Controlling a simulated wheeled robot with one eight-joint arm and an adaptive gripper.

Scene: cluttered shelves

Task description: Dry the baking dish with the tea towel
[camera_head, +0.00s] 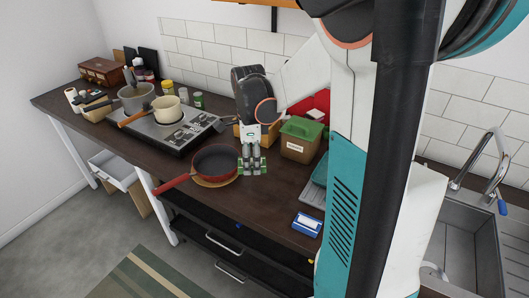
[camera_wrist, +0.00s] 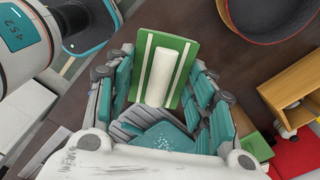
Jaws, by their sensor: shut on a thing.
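My gripper (camera_head: 252,172) points down over the counter, just right of the red pan. It is shut on the tea towel, a folded green cloth with white stripes; the towel's edges show beside the fingers in the head view (camera_head: 263,166). In the wrist view the towel (camera_wrist: 185,62) lies between the teal fingers of my gripper (camera_wrist: 165,85). A teal dish (camera_head: 321,172), which looks like the baking dish, is at the right by a grey ridged rack, partly hidden behind my arm. I cannot tell whether it is wet.
The red pan (camera_head: 214,162) sits on a round wooden mat, its handle over the front edge. A green-lidded box (camera_head: 300,139) stands between gripper and dish. A blue-and-white item (camera_head: 307,223) lies near the front edge. The hob (camera_head: 175,128) with pots is left; the sink (camera_head: 462,240) is right.

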